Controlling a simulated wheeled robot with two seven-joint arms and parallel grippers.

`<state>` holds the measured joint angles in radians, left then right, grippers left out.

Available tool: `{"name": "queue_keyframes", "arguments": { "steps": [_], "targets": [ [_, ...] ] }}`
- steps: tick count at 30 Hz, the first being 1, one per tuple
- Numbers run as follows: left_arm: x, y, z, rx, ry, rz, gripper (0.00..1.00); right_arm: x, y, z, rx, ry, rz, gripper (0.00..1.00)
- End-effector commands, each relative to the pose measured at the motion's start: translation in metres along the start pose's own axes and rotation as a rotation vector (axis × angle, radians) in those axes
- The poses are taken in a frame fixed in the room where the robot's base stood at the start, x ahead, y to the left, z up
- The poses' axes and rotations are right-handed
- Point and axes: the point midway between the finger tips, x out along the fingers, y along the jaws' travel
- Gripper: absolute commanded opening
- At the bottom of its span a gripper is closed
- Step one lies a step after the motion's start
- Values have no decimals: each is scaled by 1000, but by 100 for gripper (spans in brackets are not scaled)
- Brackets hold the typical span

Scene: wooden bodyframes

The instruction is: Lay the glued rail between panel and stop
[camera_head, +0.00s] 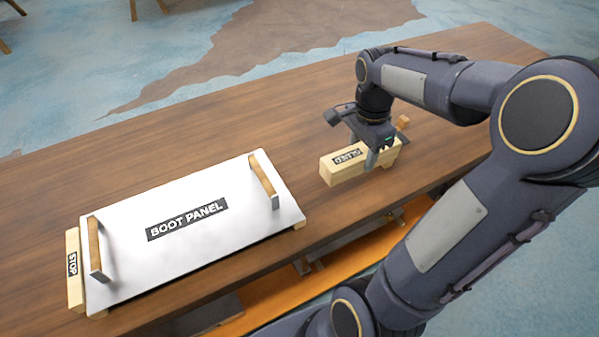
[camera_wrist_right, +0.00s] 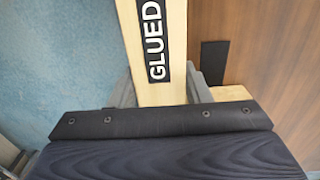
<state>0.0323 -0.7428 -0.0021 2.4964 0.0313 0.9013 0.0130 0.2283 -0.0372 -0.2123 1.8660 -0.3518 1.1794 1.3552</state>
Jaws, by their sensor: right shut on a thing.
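The glued rail (camera_head: 337,172) is a light wooden block with a black "GLUED" label, at the right part of the table. My right gripper (camera_head: 377,157) is shut on it near its right end. In the right wrist view the rail (camera_wrist_right: 150,20) runs between the two fingers (camera_wrist_right: 163,88). Whether the rail touches the table I cannot tell. The white boot panel (camera_head: 185,240) lies on the table to the left, with two wooden handles on top. The wooden stop (camera_head: 73,268) stands at the panel's left end. My left gripper is not in view.
The brown wooden table (camera_head: 230,125) is bare behind the panel and between panel and rail. A small wooden piece (camera_head: 402,122) is just behind the gripper; a wooden piece also shows in the right wrist view (camera_wrist_right: 232,93). An orange surface (camera_head: 270,305) lies below the table's front edge.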

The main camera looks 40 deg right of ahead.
Motion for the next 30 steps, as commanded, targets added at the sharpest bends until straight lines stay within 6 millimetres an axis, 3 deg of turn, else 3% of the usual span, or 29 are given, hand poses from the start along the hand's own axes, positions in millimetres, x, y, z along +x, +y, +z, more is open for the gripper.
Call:
{"name": "queue_keyframes", "arguments": {
  "steps": [9, 13, 24, 30],
  "targets": [
    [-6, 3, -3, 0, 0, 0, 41, 38, -70, 35, -5, -2, 6, 11],
    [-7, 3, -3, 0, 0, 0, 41, 63, -88, 43, -3, -1, 5, 11],
    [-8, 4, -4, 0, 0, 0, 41, 92, -111, 54, -1, -1, 0, 11],
    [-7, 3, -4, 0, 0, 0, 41, 120, -110, 53, -1, -1, 3, 11]
  ]
}}
